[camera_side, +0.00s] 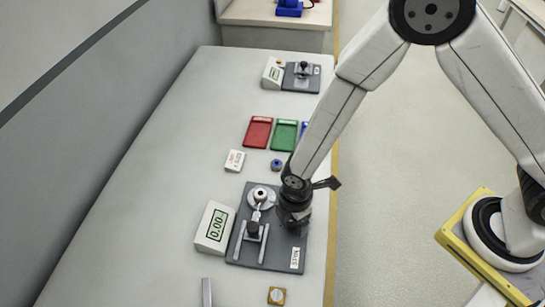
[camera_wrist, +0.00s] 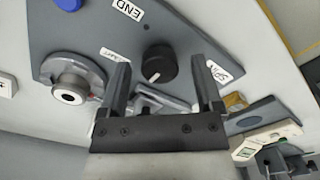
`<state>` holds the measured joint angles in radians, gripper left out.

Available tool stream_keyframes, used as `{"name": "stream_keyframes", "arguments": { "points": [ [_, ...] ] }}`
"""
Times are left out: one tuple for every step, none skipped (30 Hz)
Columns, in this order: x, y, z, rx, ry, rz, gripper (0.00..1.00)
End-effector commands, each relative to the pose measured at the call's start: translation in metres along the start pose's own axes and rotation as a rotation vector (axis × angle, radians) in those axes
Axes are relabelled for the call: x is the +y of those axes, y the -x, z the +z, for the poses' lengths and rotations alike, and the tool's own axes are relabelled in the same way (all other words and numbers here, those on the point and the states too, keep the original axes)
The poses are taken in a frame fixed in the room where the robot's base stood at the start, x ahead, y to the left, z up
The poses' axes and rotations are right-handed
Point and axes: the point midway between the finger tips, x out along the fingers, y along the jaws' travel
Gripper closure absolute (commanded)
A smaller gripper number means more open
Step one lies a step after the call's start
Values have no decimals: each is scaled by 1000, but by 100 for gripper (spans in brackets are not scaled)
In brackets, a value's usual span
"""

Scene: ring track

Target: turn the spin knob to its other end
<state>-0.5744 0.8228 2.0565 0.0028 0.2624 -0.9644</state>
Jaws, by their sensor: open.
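The spin knob (camera_wrist: 161,64) is a round black knob with a white pointer line. It stands on the dark grey plate (camera_side: 279,250), which also shows in the wrist view (camera_wrist: 75,30). In the wrist view the pointer line aims to the lower left. My gripper (camera_wrist: 163,68) is open, with one finger on each side of the knob in that view. I cannot tell whether the fingers touch it. In the side view my gripper (camera_side: 295,219) points down over the plate's right part and hides the knob.
A round grey fitting (camera_wrist: 73,90) stands left of the knob in the wrist view. A white display box (camera_side: 214,228) sits left of the plate. A red tray (camera_side: 258,132), a green tray (camera_side: 285,134) and a blue knob-like piece (camera_side: 277,165) lie behind. The table's left side is clear.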

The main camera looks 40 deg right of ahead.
Motion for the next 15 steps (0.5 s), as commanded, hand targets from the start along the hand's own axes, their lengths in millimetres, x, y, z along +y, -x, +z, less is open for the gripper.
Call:
{"name": "stream_keyframes", "arguments": {
  "points": [
    [0, 0, 0, 0, 0, 0, 16],
    [0, 0, 0, 0, 0, 0, 16],
    [0, 0, 0, 0, 0, 0, 16],
    [0, 0, 0, 0, 0, 0, 16],
    [0, 0, 0, 0, 0, 0, 16],
    [0, 0, 0, 0, 0, 0, 20],
    [0, 0, 0, 0, 0, 0, 29],
    [0, 0, 0, 0, 0, 0, 39],
    [0, 0, 0, 0, 0, 0, 51],
    [0, 0, 0, 0, 0, 0, 61],
    [0, 0, 0, 0, 0, 0, 70],
    [0, 0, 0, 0, 0, 0, 83],
    [0, 0, 0, 0, 0, 0, 93],
    [0, 0, 0, 0, 0, 0, 100],
    [0, 0, 0, 0, 0, 0, 100]
  ]
}}
